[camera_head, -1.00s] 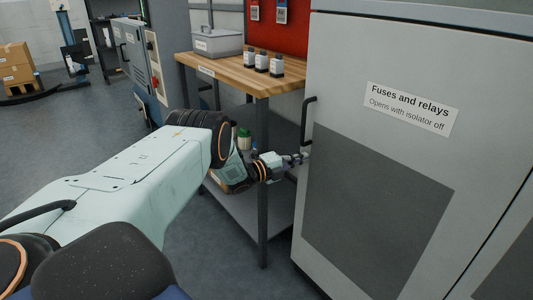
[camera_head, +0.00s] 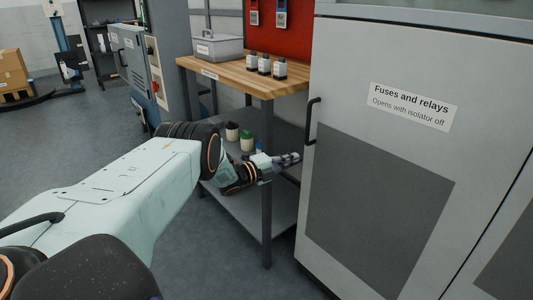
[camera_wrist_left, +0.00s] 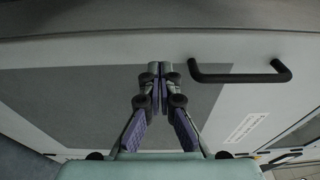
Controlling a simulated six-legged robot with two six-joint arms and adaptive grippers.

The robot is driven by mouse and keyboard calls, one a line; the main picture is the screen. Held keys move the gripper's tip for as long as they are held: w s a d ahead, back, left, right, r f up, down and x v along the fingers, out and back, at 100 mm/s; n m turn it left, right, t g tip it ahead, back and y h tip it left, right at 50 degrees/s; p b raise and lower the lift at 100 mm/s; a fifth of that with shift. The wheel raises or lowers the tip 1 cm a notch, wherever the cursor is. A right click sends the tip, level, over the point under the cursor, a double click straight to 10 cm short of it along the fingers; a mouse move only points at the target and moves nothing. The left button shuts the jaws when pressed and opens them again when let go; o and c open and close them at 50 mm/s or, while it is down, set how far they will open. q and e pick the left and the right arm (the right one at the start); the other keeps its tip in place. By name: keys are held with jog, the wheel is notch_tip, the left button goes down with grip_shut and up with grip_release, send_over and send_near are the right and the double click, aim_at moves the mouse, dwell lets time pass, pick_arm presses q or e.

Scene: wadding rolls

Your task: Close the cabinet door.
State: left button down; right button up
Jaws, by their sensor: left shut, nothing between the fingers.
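The grey cabinet door (camera_head: 345,85) carries the label "Fuses and relays" (camera_head: 413,106) and a dark grey lower panel (camera_head: 375,205). It looks flush, or nearly so, with the cabinet front. Its black bar handle (camera_head: 312,121) is by its left edge. My left gripper (camera_head: 297,158) is shut and empty, just left of the door's edge and below the handle. A small gap seems to show between fingertips and door. In the left wrist view, the shut fingers (camera_wrist_left: 159,72) are in front of the dark panel (camera_wrist_left: 95,105), with the handle (camera_wrist_left: 240,76) to their right. My right gripper is out of view.
A wooden-topped workbench (camera_head: 222,72) stands left of the cabinet, holding a grey box (camera_head: 216,48) and white bottles (camera_head: 264,65). Containers (camera_head: 246,141) stand on its lower shelf behind my left gripper. Open grey floor (camera_head: 85,135) lies to the left.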

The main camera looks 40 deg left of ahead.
aim_at(271, 152)
pick_arm(q)
jog(key=a+b, duration=0.1)
jog(key=a, duration=0.4)
jog(key=a+b, duration=0.1)
jog(key=a, duration=0.1)
jog(key=shift+w+a+f+b, duration=0.2)
jog(key=shift+a+f+b, duration=0.1)
jog(key=shift+a+f, duration=0.1)
jog(key=shift+a+r, duration=0.1)
jog(key=shift+a, duration=0.1)
jog(key=shift+s+r, duration=0.1)
jog(key=shift+d, duration=0.1)
